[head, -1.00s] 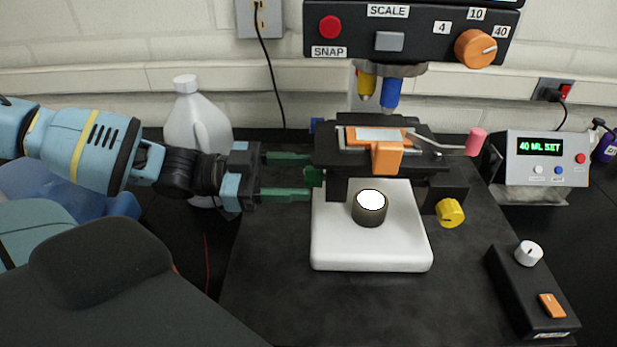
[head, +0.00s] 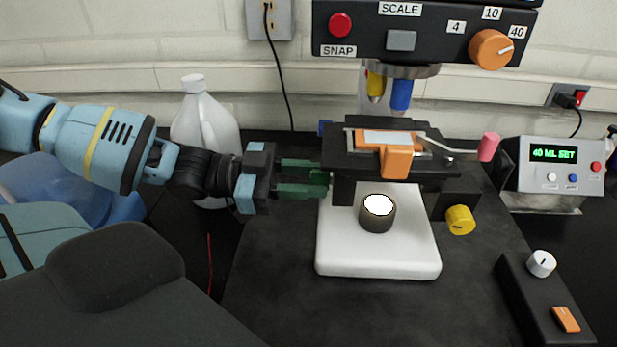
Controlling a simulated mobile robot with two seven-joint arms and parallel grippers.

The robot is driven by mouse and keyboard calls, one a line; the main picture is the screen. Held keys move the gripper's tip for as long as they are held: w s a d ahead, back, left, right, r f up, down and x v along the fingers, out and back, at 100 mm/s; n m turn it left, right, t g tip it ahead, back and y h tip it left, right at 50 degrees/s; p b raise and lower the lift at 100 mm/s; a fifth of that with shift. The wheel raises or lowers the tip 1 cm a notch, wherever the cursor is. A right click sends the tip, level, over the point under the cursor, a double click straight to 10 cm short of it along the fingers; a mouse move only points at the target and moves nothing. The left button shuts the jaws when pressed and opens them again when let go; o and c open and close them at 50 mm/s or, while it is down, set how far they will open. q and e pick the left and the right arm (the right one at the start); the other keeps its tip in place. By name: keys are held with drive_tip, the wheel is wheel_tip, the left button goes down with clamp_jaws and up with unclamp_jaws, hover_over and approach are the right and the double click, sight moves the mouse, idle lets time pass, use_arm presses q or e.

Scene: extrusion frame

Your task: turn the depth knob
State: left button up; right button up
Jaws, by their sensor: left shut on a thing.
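A microscope-like stand with a dark stage (head: 440,165) stands on a white base (head: 340,245). A green knob (head: 321,178) sits at the left side of the stage, mostly hidden by my fingers. My left gripper (head: 318,178) reaches in from the left, its green fingers shut on this knob from above and below. A yellow knob (head: 460,220) is on the right side of the stand, apart from the gripper. I read no label naming either as the depth knob. My right gripper is not in view.
A dark head with an orange dial (head: 491,49) hangs above the stage. A pink-tipped lever (head: 488,147) sticks out right. A white jug (head: 205,125) stands behind my left arm. A display box (head: 553,165) and a control box (head: 541,300) are at the right.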

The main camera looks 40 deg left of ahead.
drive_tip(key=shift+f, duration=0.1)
use_arm(q)
drive_tip(key=n+b, duration=0.1)
drive_tip(key=n, duration=1)
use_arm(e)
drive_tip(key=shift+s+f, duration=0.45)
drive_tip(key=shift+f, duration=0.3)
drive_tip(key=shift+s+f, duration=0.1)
use_arm(q)
drive_tip(key=o, duration=0.7)
drive_tip(key=shift+o, duration=1.3)
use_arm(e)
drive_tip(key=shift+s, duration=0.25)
